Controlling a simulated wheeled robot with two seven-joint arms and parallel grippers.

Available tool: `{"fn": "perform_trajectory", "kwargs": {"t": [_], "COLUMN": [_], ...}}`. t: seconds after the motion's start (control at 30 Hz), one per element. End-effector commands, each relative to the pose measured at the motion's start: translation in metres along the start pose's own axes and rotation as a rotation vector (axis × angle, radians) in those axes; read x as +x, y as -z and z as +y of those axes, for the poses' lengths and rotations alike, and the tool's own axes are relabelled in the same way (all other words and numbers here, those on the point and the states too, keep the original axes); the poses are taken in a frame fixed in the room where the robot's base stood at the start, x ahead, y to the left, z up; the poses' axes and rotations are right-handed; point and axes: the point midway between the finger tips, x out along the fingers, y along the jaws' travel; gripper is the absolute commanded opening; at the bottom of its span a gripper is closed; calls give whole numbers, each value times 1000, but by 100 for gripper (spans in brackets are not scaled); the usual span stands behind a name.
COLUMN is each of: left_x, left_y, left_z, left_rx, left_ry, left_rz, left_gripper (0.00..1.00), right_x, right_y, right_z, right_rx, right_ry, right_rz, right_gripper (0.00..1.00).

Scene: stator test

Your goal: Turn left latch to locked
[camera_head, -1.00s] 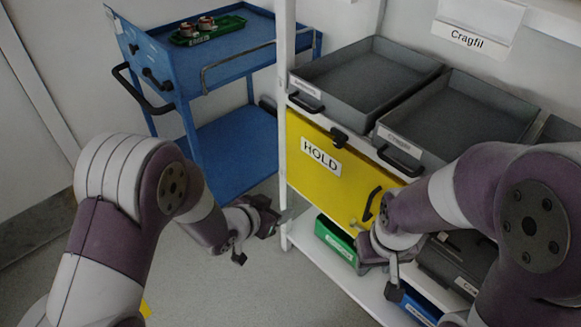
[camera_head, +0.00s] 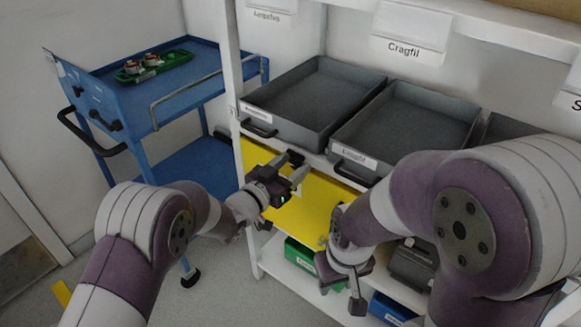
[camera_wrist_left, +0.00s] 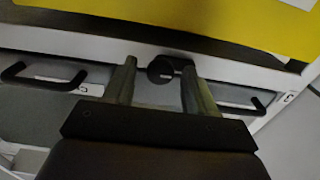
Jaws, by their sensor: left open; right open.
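The yellow panel (camera_head: 315,203) hangs upright on the front of the white rack. A black latch (camera_head: 296,157) sits at its top edge, below the grey trays. My left gripper (camera_head: 289,169) is at this latch, open. In the left wrist view, the latch's round dark knob (camera_wrist_left: 160,69) lies between the two spread fingers of the left gripper (camera_wrist_left: 160,78), with a short dark bar to its right. I cannot tell whether a finger touches it. My right gripper (camera_head: 343,287) is open and empty, low in front of the panel's right part.
Grey trays (camera_head: 315,95) with black handles stand on the shelf above the panel. A green box (camera_head: 300,254) and a blue box (camera_head: 390,308) are on the lower shelf (camera_head: 275,262). A blue cart (camera_head: 130,95) with a green tray (camera_head: 155,66) stands at the left.

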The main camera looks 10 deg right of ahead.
Motion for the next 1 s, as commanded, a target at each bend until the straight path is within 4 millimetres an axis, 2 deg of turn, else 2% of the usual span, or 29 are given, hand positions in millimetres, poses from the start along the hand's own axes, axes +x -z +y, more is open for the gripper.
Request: {"fn": "perform_trajectory", "kwargs": {"t": [0.2, 0.23, 0.3, 0.4, 0.77, 1.0], "left_x": [1, 1, 1, 1, 1, 1], "left_y": [0, 0, 0, 0, -2, -4], "left_z": [0, 0, 0, 0, 0, 1], "left_rx": [0, 0, 0, 0, 47, 201], "left_ry": [0, 0, 0, 0, 0, 0], "left_rz": [0, 0, 0, 0, 0, 1], "left_gripper": [56, 52, 30, 1, 1, 1], "right_x": [0, 0, 0, 0, 6, 22], "right_y": [0, 0, 0, 0, -1, -3], "right_z": [0, 0, 0, 0, 0, 0], "right_rx": [0, 0, 0, 0, 0, 0], "right_ry": [0, 0, 0, 0, 0, 0], "right_rz": [0, 0, 0, 0, 0, 0], "right_gripper": [43, 43, 43, 43, 43, 43]}}
